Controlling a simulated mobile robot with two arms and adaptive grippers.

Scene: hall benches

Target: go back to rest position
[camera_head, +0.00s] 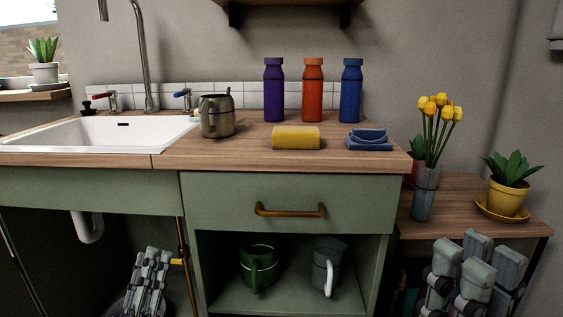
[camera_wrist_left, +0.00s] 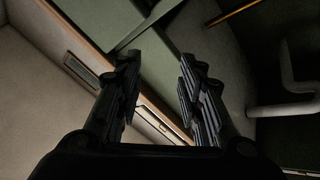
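My left gripper (camera_head: 147,281) hangs low at the front left, in front of the dark space under the sink. In the left wrist view its two fingers (camera_wrist_left: 160,92) stand apart with nothing between them. My right gripper (camera_head: 477,264) is low at the front right, in front of the small side table. Its finger pads stand apart, and I see nothing held between them. Neither gripper touches the counter or anything on it.
Green (camera_head: 257,268) and grey (camera_head: 326,267) mugs stand on the shelf below. The side table (camera_head: 460,210) holds plants.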

